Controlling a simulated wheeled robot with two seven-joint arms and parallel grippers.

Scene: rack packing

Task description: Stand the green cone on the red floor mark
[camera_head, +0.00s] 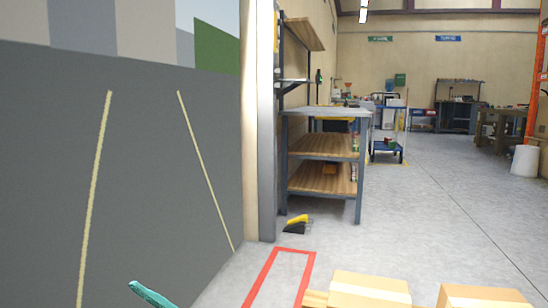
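The red floor mark (294,250) is a red outline on the grey floor at the bottom centre. Its far end shows and its near end is cut off by the lower frame edge. The part of it in view is bare. No whole green cone is in view. A narrow teal piece (151,294) pokes up at a tilt from the bottom left edge; I cannot tell what it belongs to. Neither of my grippers can be made out.
Cardboard boxes (370,289) (482,297) stand close to the mark's right side. A shelf rack (325,145) stands beyond it, with a black and yellow object (297,224) on the floor. Open floor lies right, towards a white bin (525,161).

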